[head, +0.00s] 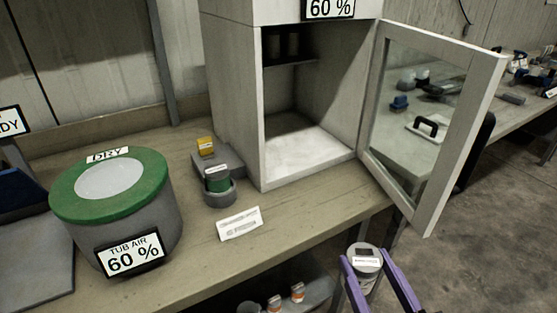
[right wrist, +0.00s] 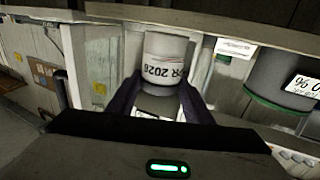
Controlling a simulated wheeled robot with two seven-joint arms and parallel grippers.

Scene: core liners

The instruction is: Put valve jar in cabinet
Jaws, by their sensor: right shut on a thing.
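The jar (head: 364,258), a pale cylinder with a grey lid and a small label on top, is between the purple fingers of my right gripper (head: 378,268), in front of the bench at the lower right. In the right wrist view the jar (right wrist: 166,62) shows dark print ending in "2026", and the right gripper (right wrist: 155,95) is shut on it. The cabinet (head: 232,110) stands on the bench with its glass door (head: 425,115) swung open to the right. Its lower compartment floor (head: 310,152) is bare; dark jars sit on the upper shelf. My left gripper is not in view.
A green-lidded tub (head: 165,215) marked "60 %" stands on the bench at left. The open door juts past the bench edge. Orange-banded containers (head: 297,291) sit below.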

